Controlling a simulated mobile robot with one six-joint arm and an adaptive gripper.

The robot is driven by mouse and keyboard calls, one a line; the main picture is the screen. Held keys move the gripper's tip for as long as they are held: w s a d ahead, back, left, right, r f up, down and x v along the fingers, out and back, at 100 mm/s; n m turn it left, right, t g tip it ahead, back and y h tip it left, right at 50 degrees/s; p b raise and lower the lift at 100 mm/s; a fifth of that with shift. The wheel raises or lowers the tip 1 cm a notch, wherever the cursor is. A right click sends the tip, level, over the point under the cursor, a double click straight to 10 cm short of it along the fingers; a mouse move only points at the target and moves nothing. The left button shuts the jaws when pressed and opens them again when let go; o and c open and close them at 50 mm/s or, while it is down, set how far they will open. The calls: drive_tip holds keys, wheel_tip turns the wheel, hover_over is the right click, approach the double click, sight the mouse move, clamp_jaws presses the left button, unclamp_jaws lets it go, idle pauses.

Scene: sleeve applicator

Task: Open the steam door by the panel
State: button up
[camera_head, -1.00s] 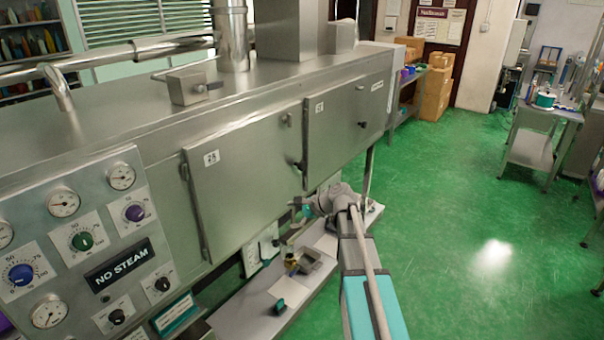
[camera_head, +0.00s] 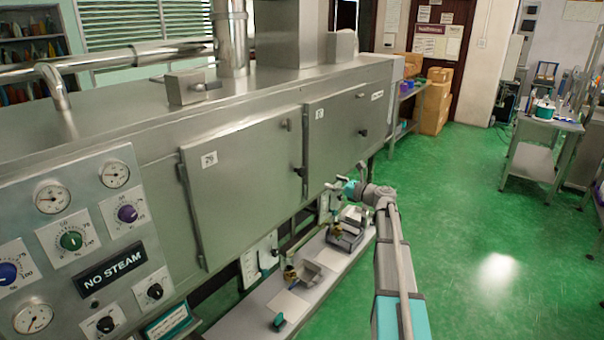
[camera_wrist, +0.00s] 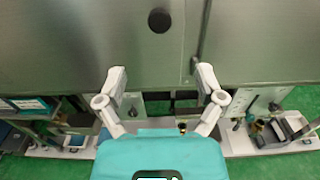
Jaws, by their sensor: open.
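The steam door by the panel (camera_head: 240,175) is a flat grey metal door labelled "29", and it looks shut. A dark handle (camera_head: 299,171) sits low at its right edge. The control panel (camera_head: 75,245) with gauges, knobs and a "NO STEAM" sign is left of it. My gripper (camera_head: 338,188) is low, to the right of that handle and apart from it. In the wrist view my gripper (camera_wrist: 161,76) is open and empty, with its fingers spread below a round dark knob (camera_wrist: 159,20). A door seam (camera_wrist: 203,35) runs to the right of that knob.
A second shut door (camera_head: 343,135) adjoins on the right. A low shelf (camera_head: 255,312) with trays and small items runs beneath the doors. The green floor (camera_head: 460,220) to the right is clear up to a cart (camera_head: 530,160).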

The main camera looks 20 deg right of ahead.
sight(304, 172)
drive_tip(key=shift+w+a, duration=0.1)
drive_tip(key=x, duration=1.3)
drive_tip(key=shift+w+a, duration=0.2)
clamp_jaws()
idle(0.3)
